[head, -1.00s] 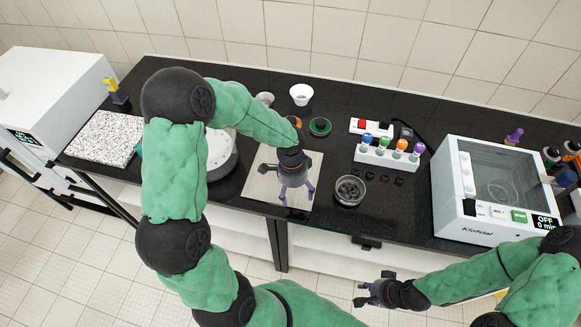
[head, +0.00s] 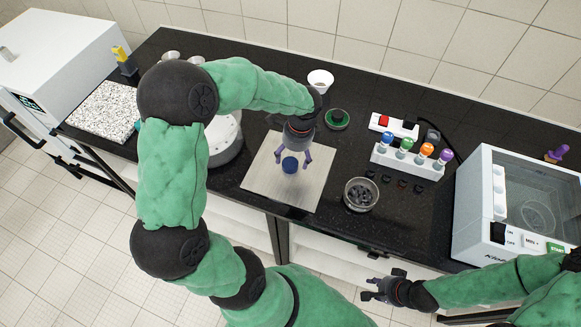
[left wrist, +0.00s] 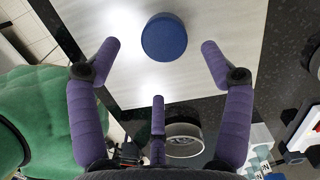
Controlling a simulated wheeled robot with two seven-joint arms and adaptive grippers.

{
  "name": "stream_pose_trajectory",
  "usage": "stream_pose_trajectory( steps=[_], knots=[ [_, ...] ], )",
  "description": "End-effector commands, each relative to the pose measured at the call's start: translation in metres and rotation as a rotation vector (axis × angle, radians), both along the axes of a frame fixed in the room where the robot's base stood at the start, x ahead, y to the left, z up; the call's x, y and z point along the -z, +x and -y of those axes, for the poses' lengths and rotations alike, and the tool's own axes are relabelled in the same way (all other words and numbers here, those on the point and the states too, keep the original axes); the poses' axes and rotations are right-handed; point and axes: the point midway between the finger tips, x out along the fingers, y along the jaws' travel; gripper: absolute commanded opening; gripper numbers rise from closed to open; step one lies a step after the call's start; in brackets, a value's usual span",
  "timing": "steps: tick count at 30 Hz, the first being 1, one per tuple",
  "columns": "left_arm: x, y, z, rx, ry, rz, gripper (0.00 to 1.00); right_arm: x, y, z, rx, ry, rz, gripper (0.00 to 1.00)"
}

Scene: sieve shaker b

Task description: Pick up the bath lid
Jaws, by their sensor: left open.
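The bath lid looks like a flat, pale grey square plate (head: 265,183) lying on the black bench, with a round blue knob (head: 290,165) on it. My left gripper (head: 294,158) is open above the plate, its purple fingers pointing down around the knob's position. In the left wrist view, the knob (left wrist: 164,37) shows between the spread fingertips (left wrist: 160,55), apart from them, against the pale plate (left wrist: 125,80). My right gripper (head: 375,288) is off the bench's front edge, apart from the lid, and looks open and empty.
A glass dish of dark pieces (head: 360,194) stands right of the plate. Behind it are a rack of coloured-cap bottles (head: 410,163) and a green dish (head: 337,120). A white boxy device (head: 500,215) stands at right, a white round device (head: 226,140) at left.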

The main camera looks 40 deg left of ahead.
Motion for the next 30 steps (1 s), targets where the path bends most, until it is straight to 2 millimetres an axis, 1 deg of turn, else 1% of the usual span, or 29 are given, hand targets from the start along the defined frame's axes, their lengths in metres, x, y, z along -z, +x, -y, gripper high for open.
stream_pose_trajectory(
  steps=[5, 10, 13, 15, 21, 23, 24, 26, 27, 29, 30],
  knots=[
    [0.012, 0.001, -0.004, -0.002, 0.001, -0.001, 0.79, 0.004, 0.0, 0.0, 0.0, 0.0, 0.0, 0.32],
    [0.036, 0.003, -0.01, -0.001, 0.0, -0.003, 0.79, 0.011, 0.0, 0.0, 0.0, 0.0, 0.0, 0.32],
    [0.048, 0.002, -0.011, -0.001, 0.0, -0.001, 0.79, 0.014, 0.0, 0.0, 0.0, 0.0, 0.0, 0.32],
    [0.051, 0.002, -0.011, -0.001, 0.001, 0.001, 0.79, 0.015, 0.0, 0.0, 0.0, 0.0, 0.0, 0.32],
    [0.051, 0.002, -0.011, -0.001, 0.001, 0.001, 0.79, 0.014, 0.0, 0.0, 0.0, 0.0, 0.0, 0.32],
    [0.051, 0.002, -0.011, -0.001, 0.001, 0.001, 0.62, 0.014, 0.0, 0.0, 0.0, 0.0, 0.0, 0.32],
    [0.051, 0.002, -0.011, -0.001, 0.001, 0.001, 0.51, 0.014, 0.0, 0.0, 0.0, 0.0, 0.0, 0.32],
    [0.051, 0.002, -0.011, -0.001, 0.001, 0.001, 0.34, 0.014, 0.0, 0.0, 0.0, 0.0, 0.0, 0.32],
    [0.051, 0.002, -0.011, -0.001, 0.001, 0.001, 0.23, 0.014, 0.0, 0.0, 0.0, 0.0, 0.0, 0.32],
    [0.051, 0.002, -0.011, -0.001, 0.001, 0.001, 0.06, 0.014, 0.0, 0.0, 0.0, 0.0, 0.0, 0.32],
    [0.051, 0.002, -0.011, -0.001, 0.001, 0.001, 0.01, 0.014, 0.0, 0.0, 0.0, 0.0, 0.0, 0.32]
  ],
)
